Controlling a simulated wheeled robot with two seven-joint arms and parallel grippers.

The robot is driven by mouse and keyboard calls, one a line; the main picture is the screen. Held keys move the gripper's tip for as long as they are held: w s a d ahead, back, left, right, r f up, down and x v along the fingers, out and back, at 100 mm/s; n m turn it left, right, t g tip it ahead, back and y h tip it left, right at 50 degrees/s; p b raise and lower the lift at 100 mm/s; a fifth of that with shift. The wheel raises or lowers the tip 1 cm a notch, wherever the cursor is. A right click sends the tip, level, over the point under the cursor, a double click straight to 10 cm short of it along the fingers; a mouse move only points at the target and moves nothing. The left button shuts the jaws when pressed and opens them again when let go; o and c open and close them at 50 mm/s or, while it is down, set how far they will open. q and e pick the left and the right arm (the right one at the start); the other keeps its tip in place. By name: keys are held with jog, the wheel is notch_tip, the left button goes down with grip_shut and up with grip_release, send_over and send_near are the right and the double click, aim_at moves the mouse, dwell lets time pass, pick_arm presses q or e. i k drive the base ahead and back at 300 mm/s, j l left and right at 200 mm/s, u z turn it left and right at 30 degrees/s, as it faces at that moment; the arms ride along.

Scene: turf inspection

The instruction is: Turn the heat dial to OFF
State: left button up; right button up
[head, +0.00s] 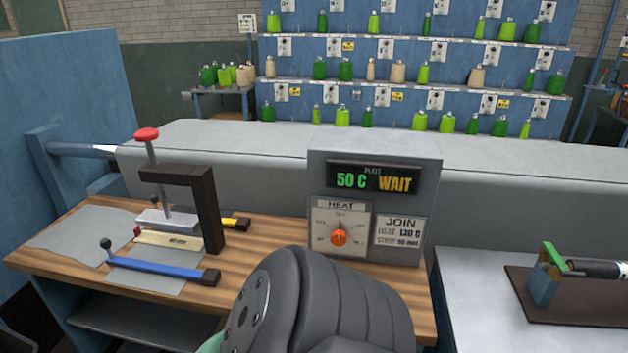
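The heat dial (339,238) is an orange knob on a pale plate marked HEAT, on the front of a grey control box (373,158) at the back of the wooden bench. Small marks ring the knob; they are too small to read, and I cannot tell which one it points to. The box's display (374,181) reads 50 C in green and WAIT in amber. A dark, rounded link of one of my arms rises at the bottom centre, below and in front of the box. Neither gripper shows, and nothing visible touches the dial.
A clamp press (210,205) with a red knob stands on the bench (262,262) at left, near a blue-handled tool (160,270). A JOIN label (400,231) sits beside the dial. A metal table (480,310) is at right. Spool racks (400,60) stand behind.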

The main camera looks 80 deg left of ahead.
aim_at(339, 238)
jog(key=u, duration=2.05)
jog(key=k+j+u, duration=0.25)
jog(key=u, duration=0.25)
jog(key=k+j+u, duration=0.45)
jog(key=i, duration=0.05)
